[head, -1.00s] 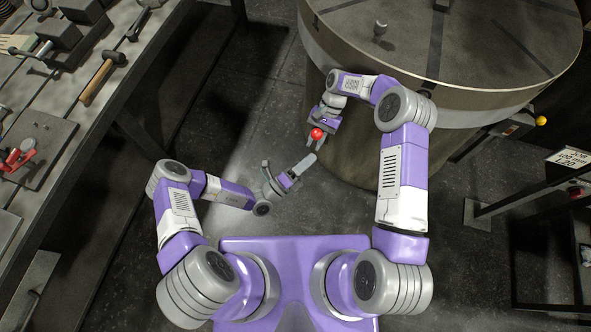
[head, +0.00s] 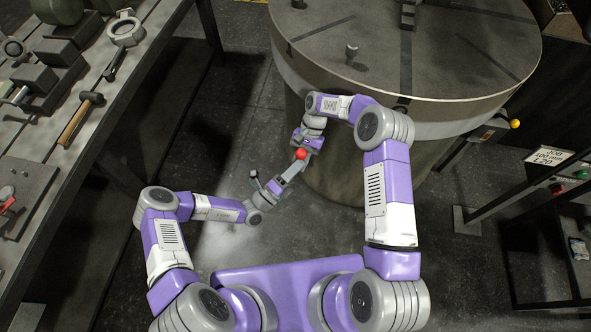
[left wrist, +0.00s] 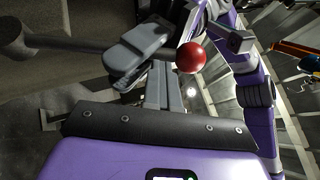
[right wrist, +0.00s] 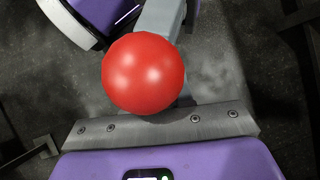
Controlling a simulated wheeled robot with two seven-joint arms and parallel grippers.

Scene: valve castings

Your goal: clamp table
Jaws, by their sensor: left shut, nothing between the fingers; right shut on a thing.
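The large round table (head: 345,78) stands at the back, with dark strips across its top. A red ball knob (head: 301,154) is beside its drum on the near left. My right gripper (head: 303,148) is shut on the red knob, which fills the middle of the right wrist view (right wrist: 143,73).
A yellow knob (head: 515,123) sticks out at the table's right side. A small peg (head: 351,52) stands on the tabletop. A workbench (head: 97,130) with tools and a hammer (head: 80,118) is at left. Open floor lies between.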

